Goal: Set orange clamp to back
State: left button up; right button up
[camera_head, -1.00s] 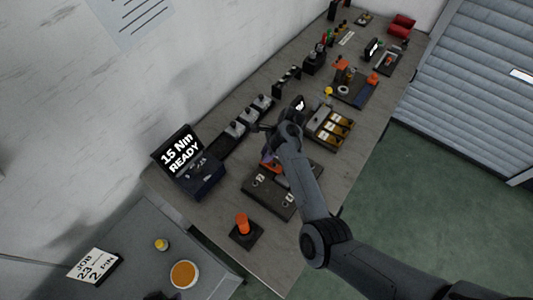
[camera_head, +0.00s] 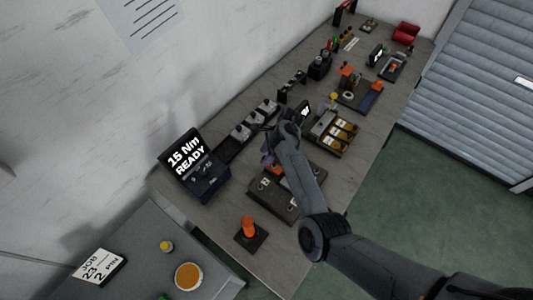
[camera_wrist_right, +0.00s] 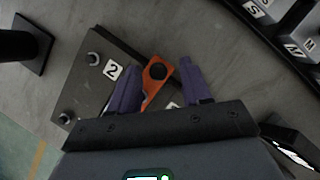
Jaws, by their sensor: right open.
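The orange clamp (camera_wrist_right: 157,72) shows in the right wrist view as a flat orange lever with a dark round hole. It lies at a dark fixture plate (camera_wrist_right: 85,92) that bears bolts and a label "2"; a second label is partly hidden. My right gripper (camera_wrist_right: 160,82) is open, its two purple fingers on either side of the clamp, with a gap beside it. I cannot tell whether a finger touches it. In the head view my right gripper (camera_head: 268,160) is over the far side of the fixture plate (camera_head: 270,198), and my arm hides much of the clamp. My left gripper is not in view.
An orange knob on a dark base (camera_head: 248,228) stands nearer the front. A "15 Nm READY" display (camera_head: 186,154) is to the left. A row of dark blocks (camera_head: 240,132) runs along the back, and trays with brass-coloured parts (camera_head: 343,132) lie to the right.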

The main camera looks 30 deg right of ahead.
jog(key=p+v, duration=0.1)
jog(key=v, duration=0.9)
jog(key=shift+r+p, duration=0.35)
jog(key=shift+p, duration=0.05)
jog(key=shift+d, duration=0.1)
jog(key=s+d+f+n+h, duration=0.1)
jog(key=s+f+n, duration=0.1)
jog(key=s+n, duration=0.1)
jog(key=s+d+f+n+h, duration=0.1)
jog(key=s+f+n, duration=0.1)
jog(key=s, duration=0.4)
jog(key=s+d+f+n+h, duration=0.1)
jog(key=s+f+n, duration=0.2)
jog(key=s+n, duration=0.1)
jog(key=shift+s+d+t+h, duration=0.25)
jog(key=shift+s+t+h, duration=0.05)
jog(key=shift+s+h, duration=0.1)
jog(key=s+a+r+n+t, duration=0.15)
jog(key=s+a+n, duration=0.25)
jog(key=s+n, duration=0.4)
jog(key=s+a+r+n, duration=0.35)
jog(key=s+n, duration=0.25)
jog(key=s, duration=0.4)
notch_tip(320, 180, up, 19)
jog(key=s+p, duration=0.1)
jog(key=p, duration=1.8)
jog(key=shift+a+f+n, duration=0.2)
jog(key=shift+a+n, duration=0.1)
